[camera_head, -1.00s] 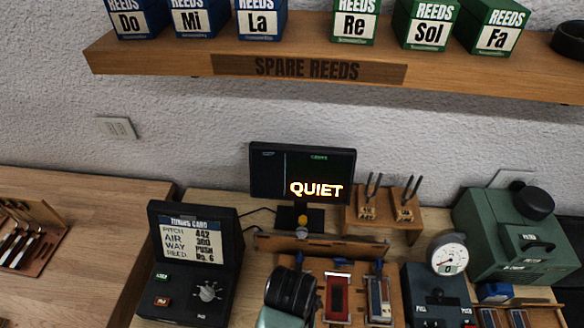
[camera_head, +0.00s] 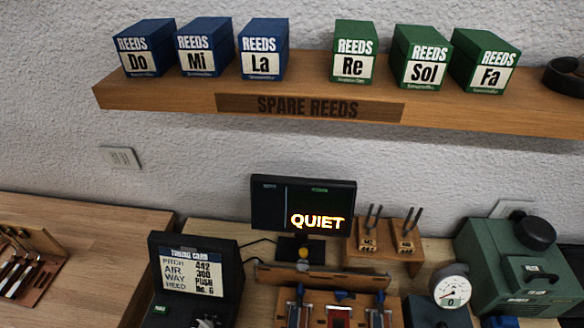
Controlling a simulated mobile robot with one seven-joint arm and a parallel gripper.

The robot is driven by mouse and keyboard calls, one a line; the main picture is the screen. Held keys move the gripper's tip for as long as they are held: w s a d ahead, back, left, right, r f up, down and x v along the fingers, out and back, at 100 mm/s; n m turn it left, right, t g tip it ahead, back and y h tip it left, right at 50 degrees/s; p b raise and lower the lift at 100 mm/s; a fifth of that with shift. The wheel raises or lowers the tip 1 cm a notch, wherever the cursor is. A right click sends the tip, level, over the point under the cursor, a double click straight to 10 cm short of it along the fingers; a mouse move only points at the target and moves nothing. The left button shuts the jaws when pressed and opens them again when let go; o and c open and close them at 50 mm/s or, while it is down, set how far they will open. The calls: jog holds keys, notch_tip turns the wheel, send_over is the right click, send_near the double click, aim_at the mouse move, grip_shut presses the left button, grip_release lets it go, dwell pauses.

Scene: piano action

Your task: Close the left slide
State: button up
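My gripper is not in view.
A small screen (camera_head: 303,205) reading QUIET stands behind the board. A black tuning card case (camera_head: 195,270) is left, a dial gauge (camera_head: 451,289) and green machine (camera_head: 512,262) right. A shelf (camera_head: 150,94) with reed boxes hangs above.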

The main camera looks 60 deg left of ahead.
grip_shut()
